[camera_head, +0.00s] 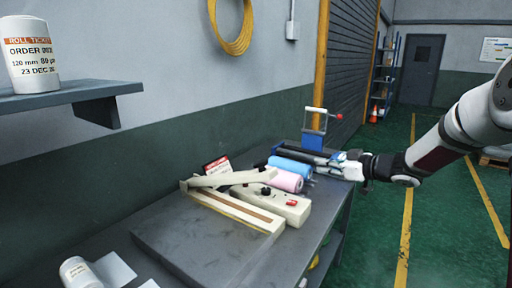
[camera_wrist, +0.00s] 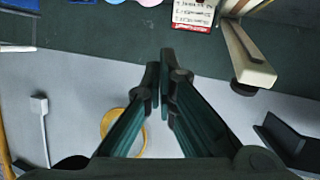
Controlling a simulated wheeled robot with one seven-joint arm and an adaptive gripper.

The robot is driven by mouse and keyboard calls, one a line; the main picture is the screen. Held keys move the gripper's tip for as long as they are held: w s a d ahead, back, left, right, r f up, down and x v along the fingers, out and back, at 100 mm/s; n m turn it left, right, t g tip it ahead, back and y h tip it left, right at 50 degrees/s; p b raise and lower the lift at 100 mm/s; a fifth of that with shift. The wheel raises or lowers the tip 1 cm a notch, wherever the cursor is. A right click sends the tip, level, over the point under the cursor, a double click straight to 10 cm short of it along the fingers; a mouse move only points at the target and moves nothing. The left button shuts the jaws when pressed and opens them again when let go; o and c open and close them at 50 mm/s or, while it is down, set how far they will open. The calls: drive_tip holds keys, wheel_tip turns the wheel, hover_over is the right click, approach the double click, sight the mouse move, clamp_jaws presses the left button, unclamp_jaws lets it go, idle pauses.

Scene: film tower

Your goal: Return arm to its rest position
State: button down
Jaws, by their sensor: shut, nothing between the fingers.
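My arm (camera_head: 440,140) reaches in from the right edge in the head view, with its gripper (camera_head: 358,168) over the far right end of the grey workbench (camera_head: 165,235). In the wrist view my gripper (camera_wrist: 160,85) shows two dark green fingers with their tips together and nothing between them. The wrist camera faces the wall, with the bench items along the top of its picture. In the head view, the gripper's fingers are small and hard to make out beside the items behind them.
On the bench are a cream sealer (camera_head: 250,210), a pink roll (camera_head: 285,181), a blue roll (camera_head: 290,166) and a blue clamp-like device (camera_head: 316,135). A shelf (camera_head: 75,95) holds a labelled white roll (camera_head: 30,55). Green floor (camera_head: 375,235) right of the bench is open.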

drive_tip(key=s+d+r+m+t+h+p, duration=0.1)
drive_tip(key=s+r+m+h, duration=0.15)
drive_tip(key=r+h, duration=0.2)
drive_tip(key=s+d+r+m+h, duration=0.1)
drive_tip(key=s+d+r+h, duration=0.15)
drive_tip(key=r, duration=0.35)
drive_tip(key=s+r+m+g+h, duration=0.1)
drive_tip(key=s+r+m+h, duration=0.25)
drive_tip(key=s, duration=0.75)
drive_tip(key=s+a+f+g+p, duration=0.1)
drive_tip(key=s+a+f+g, duration=0.1)
drive_tip(key=s, duration=0.8)
drive_tip(key=s+a+f+m+g+y, duration=0.1)
drive_tip(key=s+a+f+g, duration=0.1)
drive_tip(key=s, duration=0.9)
drive_tip(key=s+a+f+m+g+p, duration=0.1)
drive_tip(key=s+a+f+g, duration=0.1)
drive_tip(key=s, duration=0.9)
drive_tip(key=shift+s+a+f+g+p, duration=0.15)
drive_tip(key=shift+a+f+g+p, duration=0.15)
drive_tip(key=shift+a+g, duration=0.45)
drive_tip(key=shift+y, duration=0.25)
